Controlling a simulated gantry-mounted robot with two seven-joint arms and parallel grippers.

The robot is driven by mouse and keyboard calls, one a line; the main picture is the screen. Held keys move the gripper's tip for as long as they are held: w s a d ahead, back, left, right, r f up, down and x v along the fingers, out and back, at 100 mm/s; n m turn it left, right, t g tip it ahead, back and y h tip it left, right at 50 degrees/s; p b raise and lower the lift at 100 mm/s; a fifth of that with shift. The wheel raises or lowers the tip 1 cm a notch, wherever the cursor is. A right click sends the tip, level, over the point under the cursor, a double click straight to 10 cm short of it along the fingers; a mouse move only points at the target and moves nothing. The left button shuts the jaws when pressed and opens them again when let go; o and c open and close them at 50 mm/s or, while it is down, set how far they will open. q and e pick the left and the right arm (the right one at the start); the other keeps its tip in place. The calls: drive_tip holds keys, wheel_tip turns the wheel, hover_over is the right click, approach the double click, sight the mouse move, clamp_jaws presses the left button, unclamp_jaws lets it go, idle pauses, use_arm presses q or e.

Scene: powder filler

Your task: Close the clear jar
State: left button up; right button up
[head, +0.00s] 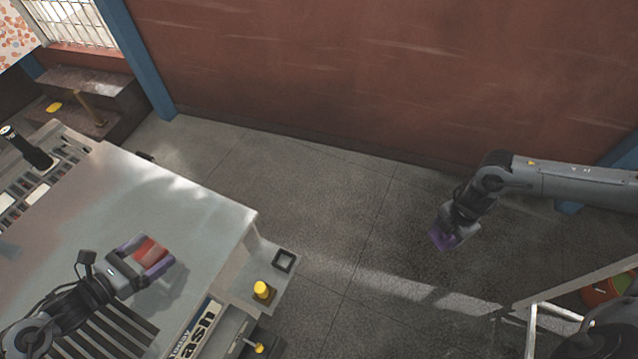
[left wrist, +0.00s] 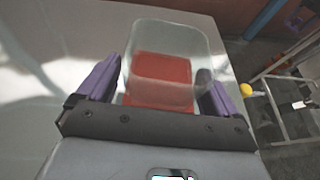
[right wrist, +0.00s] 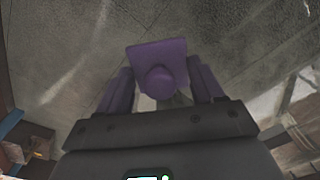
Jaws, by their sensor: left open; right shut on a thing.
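The clear jar (head: 151,249) stands on the metal table with red contents inside. It fills the middle of the left wrist view (left wrist: 163,75), and no lid shows on it. My left gripper (head: 147,256) is open, with its purple fingers on either side of the jar. Whether they touch the jar I cannot tell. My right gripper (head: 452,228) is shut on a purple square lid with a round knob (right wrist: 158,60). It holds the lid by the knob over the open floor, well right of the table.
The metal table (head: 190,205) is mostly bare behind the jar. A dark cylinder (head: 28,148) stands at its far left. A red-brown wall (head: 400,70) runs behind the clear floor.

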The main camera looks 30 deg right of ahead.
sight(142, 248)
use_arm(q)
drive_tip(key=shift+c, duration=0.4)
drive_tip(key=c, duration=1)
drive_tip(key=shift+r, duration=0.1)
drive_tip(key=shift+c, duration=0.2)
drive_tip(key=shift+r, duration=0.45)
use_arm(e)
drive_tip(key=shift+f, duration=0.1)
use_arm(q)
drive_tip(key=r, duration=0.3)
drive_tip(key=shift+s+d+r+b, duration=0.15)
drive_tip(key=shift+s+b, duration=0.05)
drive_tip(key=shift+b, duration=0.2)
use_arm(e)
drive_tip(key=shift+f, duration=0.3)
use_arm(q)
drive_tip(key=s+d+r, duration=0.6)
drive_tip(key=s+d, duration=0.1)
drive_tip(key=d, duration=0.1)
drive_tip(key=shift+s+d+r+b, duration=0.15)
drive_tip(key=shift+s+r+b, duration=0.1)
drive_tip(key=shift+r+b, duration=0.15)
use_arm(e)
drive_tip(key=shift+f, duration=0.4)
